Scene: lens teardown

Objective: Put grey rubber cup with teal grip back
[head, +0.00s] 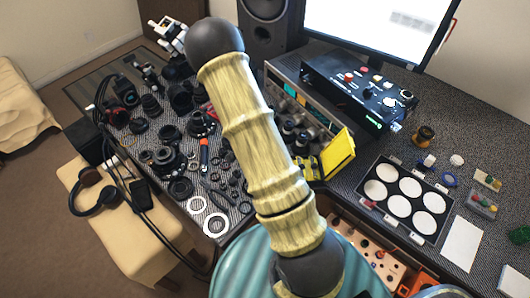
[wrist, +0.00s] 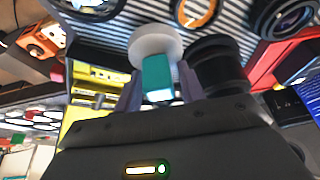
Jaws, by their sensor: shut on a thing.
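The grey rubber cup (wrist: 154,41) shows in the wrist view as a pale round head on a teal grip (wrist: 158,76). My gripper (wrist: 160,88) is shut on the teal grip, with one dark finger on each side. The cup points away from the gripper, in front of a striped surface. A dark cylindrical part (wrist: 217,66) stands close beside the cup on the right; I cannot tell whether they touch. In the head view my arm covers the middle, and I cannot make out the gripper or the cup there.
Lens parts and rings crowd the striped mat (head: 243,210). A black tray (head: 373,205) with several white discs lies right. A white sheet (head: 462,243) lies near it.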

